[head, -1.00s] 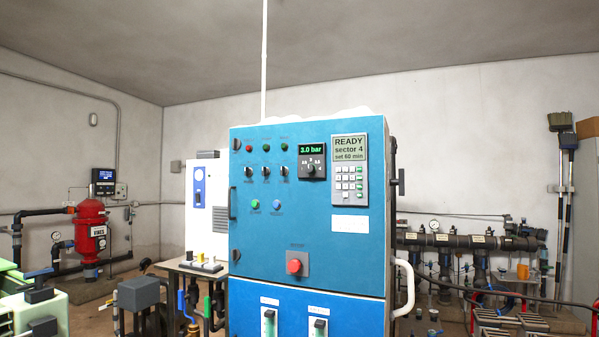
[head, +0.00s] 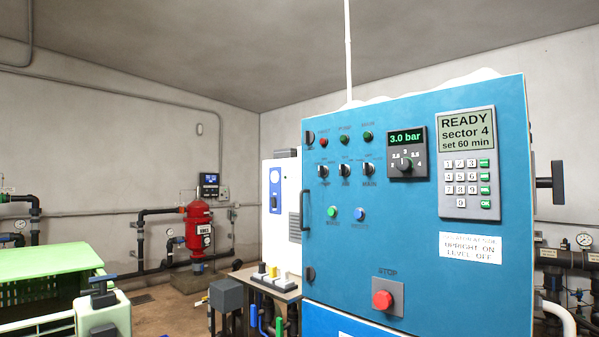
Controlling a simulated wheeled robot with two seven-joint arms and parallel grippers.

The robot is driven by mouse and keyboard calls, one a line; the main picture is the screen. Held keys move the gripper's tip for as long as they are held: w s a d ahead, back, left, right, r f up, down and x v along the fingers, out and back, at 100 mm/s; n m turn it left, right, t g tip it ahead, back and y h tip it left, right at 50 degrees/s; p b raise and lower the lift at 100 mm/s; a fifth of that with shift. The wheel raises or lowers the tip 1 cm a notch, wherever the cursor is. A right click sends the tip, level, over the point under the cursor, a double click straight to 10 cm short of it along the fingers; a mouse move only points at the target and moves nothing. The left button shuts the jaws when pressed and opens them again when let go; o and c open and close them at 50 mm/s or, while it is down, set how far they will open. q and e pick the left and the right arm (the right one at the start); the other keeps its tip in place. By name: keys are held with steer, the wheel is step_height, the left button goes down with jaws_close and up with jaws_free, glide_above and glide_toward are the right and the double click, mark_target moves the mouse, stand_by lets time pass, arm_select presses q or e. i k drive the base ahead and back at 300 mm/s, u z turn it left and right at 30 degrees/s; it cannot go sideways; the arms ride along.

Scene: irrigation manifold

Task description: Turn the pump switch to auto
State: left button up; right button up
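The blue control cabinet (head: 420,255) fills the right half of the head view. A row of three small rotary switches is on its upper left door: a left one (head: 323,171), a middle one (head: 345,170) and a right one (head: 369,169). The labels are small; the one under the right switch seems to read MAIN, and I cannot surely read which is the pump switch. Their pointer positions are too small to tell. A red lamp (head: 324,142) and two green lamps sit above the switches. Neither of my grippers is in view.
The door also has a 3.0 bar dial (head: 406,165), a READY keypad panel (head: 467,165) and a red stop button (head: 382,299). A black handle (head: 551,182) sticks out from the right side. A green machine (head: 50,270) stands at left, a small bench (head: 285,293) left of the cabinet.

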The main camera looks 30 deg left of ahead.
mark_target(323, 171)
steer(key=u, duration=0.6)
steer(key=i, duration=0.55)
steer(key=u, duration=0.65)
